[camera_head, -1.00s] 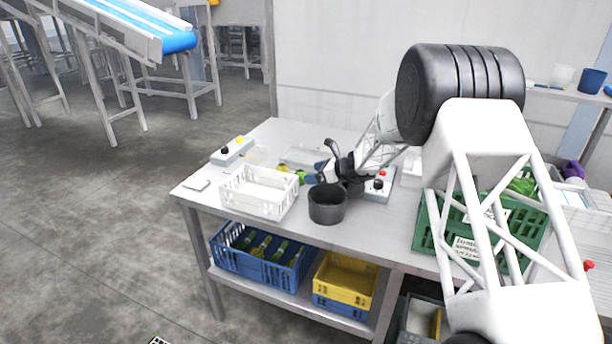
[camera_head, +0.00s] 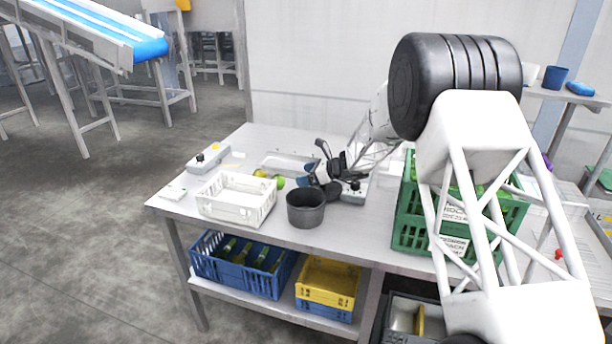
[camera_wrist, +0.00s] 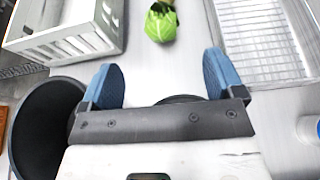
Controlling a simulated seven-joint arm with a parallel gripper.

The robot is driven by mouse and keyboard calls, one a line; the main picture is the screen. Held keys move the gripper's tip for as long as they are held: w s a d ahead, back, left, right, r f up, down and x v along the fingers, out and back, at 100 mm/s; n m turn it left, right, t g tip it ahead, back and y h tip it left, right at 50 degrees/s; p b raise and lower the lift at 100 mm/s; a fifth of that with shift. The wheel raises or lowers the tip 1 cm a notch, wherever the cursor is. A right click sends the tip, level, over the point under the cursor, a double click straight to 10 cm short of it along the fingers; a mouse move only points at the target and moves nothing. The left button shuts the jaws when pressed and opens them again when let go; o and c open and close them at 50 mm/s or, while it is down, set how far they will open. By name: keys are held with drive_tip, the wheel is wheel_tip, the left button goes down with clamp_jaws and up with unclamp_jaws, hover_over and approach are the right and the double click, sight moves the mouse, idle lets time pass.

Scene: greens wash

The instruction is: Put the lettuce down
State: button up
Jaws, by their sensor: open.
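A green lettuce (camera_head: 279,183) lies on the worktop between the white crate and my gripper. It also shows at the top of the wrist view (camera_wrist: 161,27), ahead of the fingers. My gripper (camera_head: 308,177) is low over the worktop, behind the black bucket. In the wrist view its two blue fingers (camera_wrist: 162,80) are wide apart with nothing between them. A gap of bare worktop separates the fingertips from the lettuce. A yellowish-green item (camera_head: 261,173) sits just beyond the lettuce, partly hidden by it in the wrist view.
A white crate (camera_head: 236,208) and a black bucket (camera_head: 306,209) stand near the front edge. A shallow tray (camera_head: 290,163) lies behind. Control boxes (camera_head: 208,158) sit at the left and beside my gripper. A green crate (camera_head: 410,232) is at the right, partly behind my arm.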

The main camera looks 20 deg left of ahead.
sight(277, 177)
drive_tip(key=shift+o, duration=0.4)
drive_tip(key=shift+a, duration=0.15)
drive_tip(key=shift+s+a+g+h, duration=0.25)
drive_tip(key=shift+a+g+h, duration=0.15)
drive_tip(key=shift+a+h, duration=0.3)
drive_tip(key=a, duration=0.1)
drive_tip(key=h, duration=0.1)
drive_tip(key=a+g, duration=0.1)
drive_tip(key=shift+s+a+r+n+h, duration=0.1)
drive_tip(key=shift+s+a+n+h, duration=0.15)
drive_tip(key=shift+a+n+h, duration=0.15)
drive_tip(key=a+h, duration=0.3)
drive_tip(key=shift+r+h, duration=0.25)
drive_tip(key=shift+h, duration=0.05)
drive_tip(key=shift+a+r+h, duration=0.1)
drive_tip(key=shift+a+h, duration=0.55)
drive_tip(key=shift+h, duration=0.35)
drive_tip(key=shift+w+a+r+h, duration=0.15)
drive_tip(key=shift+a+h, duration=0.1)
drive_tip(key=shift+h, duration=0.3)
drive_tip(key=shift+s+a+r+h, duration=0.1)
drive_tip(key=shift+a+h, duration=0.15)
drive_tip(key=shift+h, duration=0.3)
drive_tip(key=shift+w+a+r+m+t+h, duration=0.2)
drive_tip(key=shift+w+a+r+t+h, duration=0.1)
drive_tip(key=shift+r+t+h, duration=0.25)
drive_tip(key=shift+w+a+r+m+t+h, duration=0.25)
drive_tip(key=shift+w+t+h, duration=0.1)
drive_tip(key=shift+h, duration=0.4)
drive_tip(key=shift+s, duration=0.1)
